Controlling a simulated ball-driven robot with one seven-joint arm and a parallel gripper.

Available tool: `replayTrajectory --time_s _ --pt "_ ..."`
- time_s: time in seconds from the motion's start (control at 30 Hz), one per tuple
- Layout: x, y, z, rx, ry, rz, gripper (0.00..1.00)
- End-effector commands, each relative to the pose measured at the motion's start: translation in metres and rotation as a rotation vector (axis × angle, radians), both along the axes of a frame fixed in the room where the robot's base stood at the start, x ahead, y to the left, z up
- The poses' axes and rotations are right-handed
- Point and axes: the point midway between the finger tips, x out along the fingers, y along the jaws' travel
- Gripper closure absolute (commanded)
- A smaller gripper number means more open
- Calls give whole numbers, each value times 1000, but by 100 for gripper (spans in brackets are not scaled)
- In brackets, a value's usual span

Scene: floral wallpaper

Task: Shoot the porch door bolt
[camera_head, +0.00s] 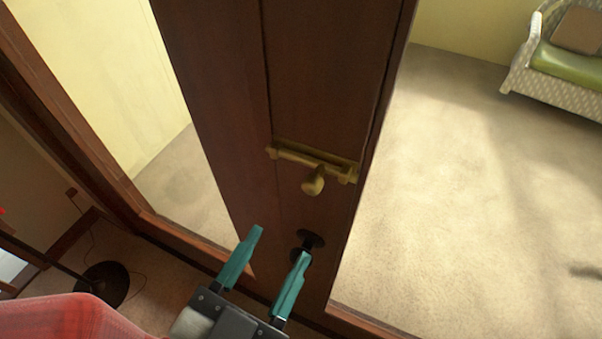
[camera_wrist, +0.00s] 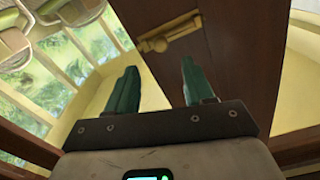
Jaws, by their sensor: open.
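The brass bolt (camera_head: 290,154) is mounted across the dark brown door (camera_head: 230,90), with its knob (camera_head: 314,184) hanging down near its right part. The bolt also shows in the wrist view (camera_wrist: 170,34), beyond my fingertips. My gripper (camera_head: 279,242) has two teal fingers, apart and empty, below the bolt in the head view. In the wrist view my gripper (camera_wrist: 158,75) points toward the door with the bolt above and between the fingers. Neither finger touches the bolt. A dark door handle (camera_head: 309,239) sits below the bolt, partly hidden by the right finger.
Glass panes or openings flank the door post, with a wooden frame (camera_head: 120,185) at left. Carpeted floor (camera_head: 450,200) lies open at right. A white wicker chair (camera_head: 562,75) with a green cushion stands far right. A dark round base (camera_head: 104,284) stands at lower left.

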Motion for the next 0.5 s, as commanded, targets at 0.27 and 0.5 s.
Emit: replayTrajectory --time_s 0.27,0.5 --pt "29 -11 4 2 -6 -3 48" --pt "70 -26 4 1 -5 -2 48"
